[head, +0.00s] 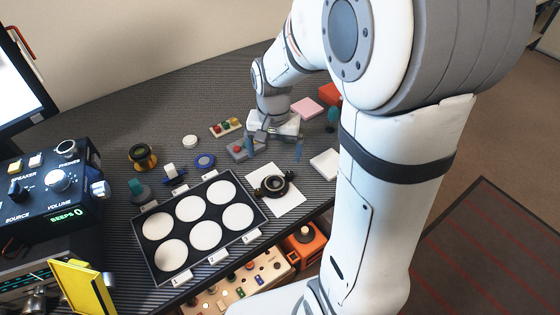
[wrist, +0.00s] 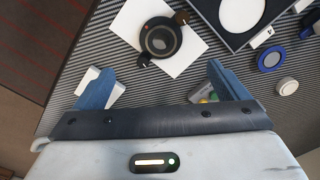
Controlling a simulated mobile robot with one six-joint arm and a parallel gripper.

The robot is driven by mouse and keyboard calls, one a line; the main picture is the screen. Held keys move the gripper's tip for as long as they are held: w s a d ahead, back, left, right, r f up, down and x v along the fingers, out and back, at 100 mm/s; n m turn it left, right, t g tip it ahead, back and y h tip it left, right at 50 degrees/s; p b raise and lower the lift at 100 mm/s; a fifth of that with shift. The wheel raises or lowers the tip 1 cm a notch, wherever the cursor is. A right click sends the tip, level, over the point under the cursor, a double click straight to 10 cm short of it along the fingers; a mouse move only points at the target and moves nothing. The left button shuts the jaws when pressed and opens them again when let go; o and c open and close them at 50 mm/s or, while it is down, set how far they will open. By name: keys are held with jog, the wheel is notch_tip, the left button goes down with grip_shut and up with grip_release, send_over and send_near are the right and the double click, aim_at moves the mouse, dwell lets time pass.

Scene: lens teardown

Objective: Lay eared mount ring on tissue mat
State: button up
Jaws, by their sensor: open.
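A dark round piece with two small ears, seemingly the eared mount ring (head: 273,186), lies on a white square sheet, seemingly the tissue mat (head: 291,203). In the wrist view the ring (wrist: 147,50) shows a dark centre, one brownish ear at upper right and a dark one at lower left. The sheet (wrist: 122,25) shows around it there. I cannot tell whether the ring is a single part or sits around another. My gripper (head: 274,150) is open and empty behind the sheet, apart from the ring. Its two blue fingers (wrist: 160,70) are spread wide.
A black tray (head: 148,259) with several white round pads lies left of the sheet. A blue ring (head: 204,161), a white puck (head: 190,142) and a block with coloured knobs (head: 226,128) stand behind. A white pad (head: 325,163) lies at right. An open drawer (head: 240,290) is below the desk edge.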

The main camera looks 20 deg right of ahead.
jog(key=s+r+n+t, duration=0.2)
jog(key=s+r+n, duration=0.3)
jog(key=s, duration=0.8)
jog(key=shift+d+r, duration=0.2)
jog(key=shift+r, duration=0.6)
